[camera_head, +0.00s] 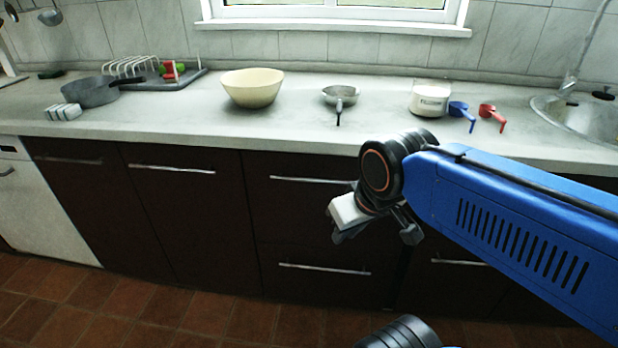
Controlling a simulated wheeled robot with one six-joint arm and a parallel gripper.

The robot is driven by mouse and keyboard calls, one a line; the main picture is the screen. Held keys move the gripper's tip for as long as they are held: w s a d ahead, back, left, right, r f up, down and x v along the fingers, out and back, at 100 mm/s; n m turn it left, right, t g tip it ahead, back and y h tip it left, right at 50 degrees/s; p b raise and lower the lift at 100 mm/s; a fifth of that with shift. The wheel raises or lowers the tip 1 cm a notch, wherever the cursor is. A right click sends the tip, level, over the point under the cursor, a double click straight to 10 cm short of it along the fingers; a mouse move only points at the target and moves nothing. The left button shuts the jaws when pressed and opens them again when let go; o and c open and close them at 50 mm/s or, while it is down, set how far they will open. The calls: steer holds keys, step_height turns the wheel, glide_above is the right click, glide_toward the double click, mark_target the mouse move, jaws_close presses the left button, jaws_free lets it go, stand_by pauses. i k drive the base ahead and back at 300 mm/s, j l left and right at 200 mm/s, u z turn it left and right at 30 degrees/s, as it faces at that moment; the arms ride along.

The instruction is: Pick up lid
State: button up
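I cannot clearly make out a separate lid. A small dark object (603,94) at the sink's far edge is too small to identify. My gripper (379,238) hangs from the blue arm in front of the dark cabinet fronts, below the counter edge. Its two dark fingers are spread apart with nothing seen between them. It is apart from the canister and everything else on the counter.
The counter (285,125) holds a grey pan (91,93), a dish rack (128,67), a cream bowl (252,88) and a small metal pan (341,96). Blue (460,110) and red (490,113) scoops lie between the canister and the sink (575,116). The counter's front strip is mostly clear.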

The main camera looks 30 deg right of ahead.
mark_target(430, 94)
steer(key=z, duration=1.25)
